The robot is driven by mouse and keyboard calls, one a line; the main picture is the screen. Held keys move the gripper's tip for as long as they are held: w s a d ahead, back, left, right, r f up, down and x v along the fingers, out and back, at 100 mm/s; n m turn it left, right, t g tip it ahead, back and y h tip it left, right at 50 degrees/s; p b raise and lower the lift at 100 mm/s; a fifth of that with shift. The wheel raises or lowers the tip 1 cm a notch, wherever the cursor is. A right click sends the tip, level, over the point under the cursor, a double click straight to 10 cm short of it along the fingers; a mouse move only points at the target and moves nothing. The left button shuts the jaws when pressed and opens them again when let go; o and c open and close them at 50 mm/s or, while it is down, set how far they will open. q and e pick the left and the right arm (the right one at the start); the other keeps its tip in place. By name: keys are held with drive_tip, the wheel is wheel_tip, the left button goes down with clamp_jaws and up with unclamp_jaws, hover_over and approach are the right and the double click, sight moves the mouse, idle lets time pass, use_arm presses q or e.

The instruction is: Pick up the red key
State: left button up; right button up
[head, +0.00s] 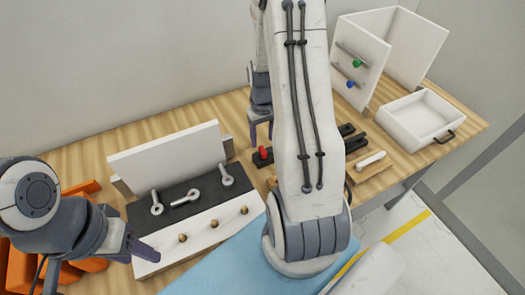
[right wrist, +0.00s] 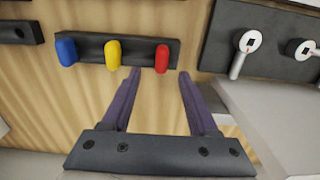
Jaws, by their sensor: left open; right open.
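The red key (right wrist: 162,58) stands in a black holder strip (right wrist: 92,49) beside a yellow key (right wrist: 113,55) and a blue key (right wrist: 66,51). In the head view the red key (head: 262,152) shows just below my right gripper (head: 261,134); my right arm hides the other two keys. In the right wrist view my right gripper (right wrist: 159,74) is open and empty. The red key lies between its two fingertips in the picture, nearer the right one. I cannot tell the remaining distance. My left gripper (head: 138,254) is open and empty at the lower left, far from the keys.
A black and white board (head: 222,224) holds several silver ring-headed parts and brass knobs, with a white upright panel (head: 165,158) behind it. A white open drawer (head: 420,120) and a cabinet (head: 397,42) stand at the right. Orange parts (head: 82,188) lie at the left.

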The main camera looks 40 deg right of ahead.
sight(263, 149)
drive_tip(key=f, duration=0.1)
drive_tip(key=f+p, duration=0.1)
drive_tip(key=f, duration=0.1)
drive_tip(key=f+p, duration=0.1)
drive_tip(key=f, duration=0.1)
drive_tip(key=shift+s+a+f, duration=0.1)
drive_tip(key=shift+s+a, duration=0.1)
drive_tip(key=shift+s, duration=0.05)
drive_tip(key=shift+f, duration=0.3)
clamp_jaws()
